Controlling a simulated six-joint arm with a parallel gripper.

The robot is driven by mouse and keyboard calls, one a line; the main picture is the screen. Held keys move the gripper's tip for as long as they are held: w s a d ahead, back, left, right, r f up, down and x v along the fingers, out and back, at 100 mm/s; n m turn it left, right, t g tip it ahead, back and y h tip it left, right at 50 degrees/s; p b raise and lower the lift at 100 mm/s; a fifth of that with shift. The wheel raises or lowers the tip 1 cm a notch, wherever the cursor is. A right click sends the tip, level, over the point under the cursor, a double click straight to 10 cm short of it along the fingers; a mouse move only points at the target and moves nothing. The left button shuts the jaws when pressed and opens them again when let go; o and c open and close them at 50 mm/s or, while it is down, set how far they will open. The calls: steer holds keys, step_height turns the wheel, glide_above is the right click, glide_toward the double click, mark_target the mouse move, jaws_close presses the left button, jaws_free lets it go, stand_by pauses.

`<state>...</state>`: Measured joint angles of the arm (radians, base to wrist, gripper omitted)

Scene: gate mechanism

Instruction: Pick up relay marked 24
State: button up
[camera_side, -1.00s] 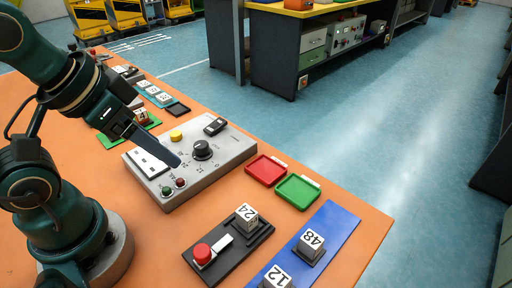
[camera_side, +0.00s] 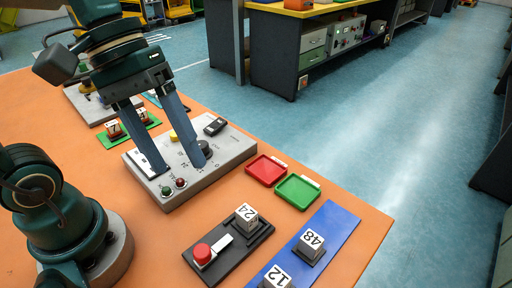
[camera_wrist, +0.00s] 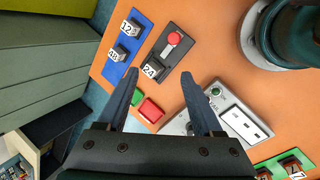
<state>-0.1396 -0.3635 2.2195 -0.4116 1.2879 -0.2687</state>
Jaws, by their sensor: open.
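The relay marked 24 (camera_side: 246,217) is a white cube with a dark base, seated at the far end of a dark grey plate (camera_side: 222,262) with a red button. It also shows in the wrist view (camera_wrist: 151,69), on the same plate beside the red button. My gripper (camera_side: 182,168) is open and empty, its two dark fingers over the grey control box, to the left of and behind the relay. In the wrist view my gripper (camera_wrist: 166,78) has its fingers wide apart, with the relay visible in the gap beyond the tips.
The grey control box (camera_side: 232,150) with knob and buttons lies under the fingers. Red (camera_side: 266,170) and green (camera_side: 297,191) trays sit to its right. A blue strip (camera_side: 335,225) holds relays marked 48 (camera_side: 310,243) and 12 (camera_side: 276,278). Relays marked 7 and 4 stand on a green plate (camera_side: 130,136).

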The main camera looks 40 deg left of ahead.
steer(key=w+d+r+n+g+h, duration=0.1)
steer(key=w+d+n+g+h, duration=0.15)
steer(key=n+h, duration=0.35)
steer(key=r+n+t+h, duration=0.1)
steer(key=n+t+h, duration=0.15)
steer(key=n, duration=0.35)
glide_above(242, 207)
steer(key=shift+g+h, duration=0.25)
steer(key=shift+g, duration=0.15)
steer(key=f, duration=1.7)
steer(key=shift+a+f, duration=0.1)
steer(key=shift+a, duration=0.2)
steer(key=shift+x, duration=2.55)
steer(key=shift+f, duration=0.1)
jaws_close()
